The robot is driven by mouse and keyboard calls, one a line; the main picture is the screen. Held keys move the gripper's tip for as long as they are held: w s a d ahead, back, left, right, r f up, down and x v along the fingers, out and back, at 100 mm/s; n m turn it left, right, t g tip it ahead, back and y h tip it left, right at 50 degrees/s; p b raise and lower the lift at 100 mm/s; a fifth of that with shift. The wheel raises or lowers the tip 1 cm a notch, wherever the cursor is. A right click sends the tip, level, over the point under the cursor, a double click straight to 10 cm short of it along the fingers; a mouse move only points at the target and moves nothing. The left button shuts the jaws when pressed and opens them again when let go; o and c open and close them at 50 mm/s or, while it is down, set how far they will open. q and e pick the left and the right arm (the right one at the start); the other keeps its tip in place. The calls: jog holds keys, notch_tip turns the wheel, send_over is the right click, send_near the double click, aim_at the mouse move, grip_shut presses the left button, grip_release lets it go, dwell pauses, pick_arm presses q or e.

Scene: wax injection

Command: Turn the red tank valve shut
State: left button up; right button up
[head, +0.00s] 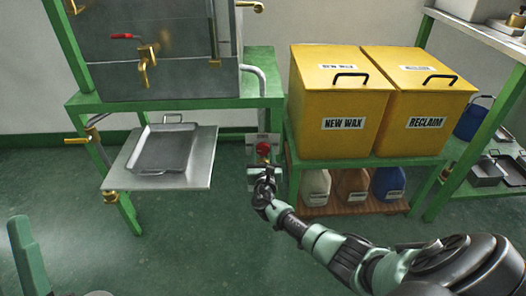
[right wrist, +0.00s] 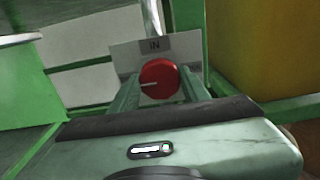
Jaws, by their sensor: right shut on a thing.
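A round red valve knob (head: 263,149) sits low on the pipe beside the tank (head: 150,80), in front of a pale plate. In the right wrist view the red knob (right wrist: 160,78) is close ahead, its white mark pointing left. The plate (right wrist: 183,47) behind it reads "IN". My right gripper (head: 263,167) reaches the knob from the front. Its two green fingers (right wrist: 160,90) are shut on the knob, one at each side. A smaller red handle (head: 126,36) is on the tank's front.
Yellow bins labelled NEW WAX (head: 325,110) and RECLAIM (head: 415,115) stand close to the right on a green bench, with jugs (head: 350,187) below. A grey tray (head: 162,150) lies on a shelf at left. The green floor (head: 190,245) in front is mostly clear.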

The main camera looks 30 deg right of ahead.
aim_at(263, 151)
pick_arm(q)
jog(key=shift+w+f, duration=0.2)
pick_arm(e)
jog(key=shift+f, duration=0.15)
jog(key=o, duration=1.4)
jog(key=shift+c, duration=0.2)
pick_arm(q)
jog(key=shift+w, duration=0.1)
pick_arm(e)
jog(key=shift+s+a, duration=0.1)
jog(key=p+v, duration=0.1)
jog(key=v, duration=0.2)
jog(key=shift+s+p, duration=0.1)
jog(key=shift+p, duration=0.3)
pick_arm(q)
jog(key=w+f+g+y, duration=0.1)
jog(key=w+f+g, duration=0.1)
jog(key=f+g, duration=0.2)
jog(key=w+f+g+y+p, duration=0.1)
jog(key=w+f+g+y, duration=0.1)
jog(key=f, duration=0.6)
jog(key=shift+w+g, duration=0.75)
jog(key=shift+g, duration=0.35)
pick_arm(e)
jog(key=v, duration=0.4)
jog(key=shift+s+a, duration=0.15)
jog(key=shift+s, duration=0.05)
